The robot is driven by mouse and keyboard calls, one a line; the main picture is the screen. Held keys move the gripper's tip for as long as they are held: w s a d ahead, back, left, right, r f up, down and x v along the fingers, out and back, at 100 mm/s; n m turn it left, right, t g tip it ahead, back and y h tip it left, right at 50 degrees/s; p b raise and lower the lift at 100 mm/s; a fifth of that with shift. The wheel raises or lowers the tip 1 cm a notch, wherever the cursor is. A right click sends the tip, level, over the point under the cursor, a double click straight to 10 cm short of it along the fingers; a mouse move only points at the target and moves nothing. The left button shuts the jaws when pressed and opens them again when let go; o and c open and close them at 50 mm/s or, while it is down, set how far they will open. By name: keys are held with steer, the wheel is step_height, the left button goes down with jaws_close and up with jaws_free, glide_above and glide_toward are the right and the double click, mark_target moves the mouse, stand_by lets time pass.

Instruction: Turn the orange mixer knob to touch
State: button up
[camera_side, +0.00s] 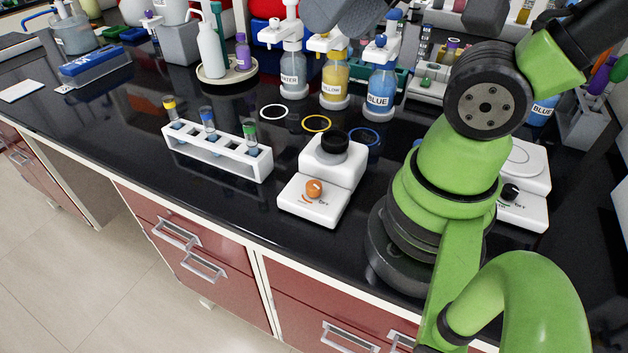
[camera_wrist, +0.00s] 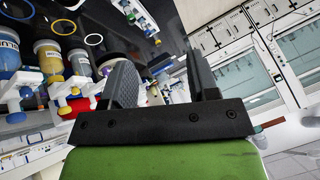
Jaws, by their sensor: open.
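The mixer (camera_side: 323,180) is a small white device on the black bench, left of my arm's base in the side view. In the side view my gripper (camera_side: 400,12) is at the top edge, partly cut off, high above and behind the mixer. In the wrist view my gripper (camera_wrist: 160,85) shows two dark fingers spread apart with nothing between them. The mixer is not seen there.
A white rack (camera_side: 217,152) with several capped vials stands left of the mixer. Dispenser bottles, including a blue one (camera_side: 380,90) and a yellow one (camera_side: 335,80), stand behind it. A white device with a black knob (camera_side: 510,192) is right of my base. Bench in front is clear.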

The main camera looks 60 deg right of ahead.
steer(key=w+d+f+n+g+h, duration=0.15)
steer(key=w+f+n+g, duration=0.25)
steer(key=f+n, duration=0.45)
steer(key=n+g, duration=0.3)
steer(key=n, duration=0.8)
glide_toward(314, 185)
steer(key=shift+a, duration=0.1)
steer(key=shift+f, duration=4.7)
steer(key=c, duration=0.9)
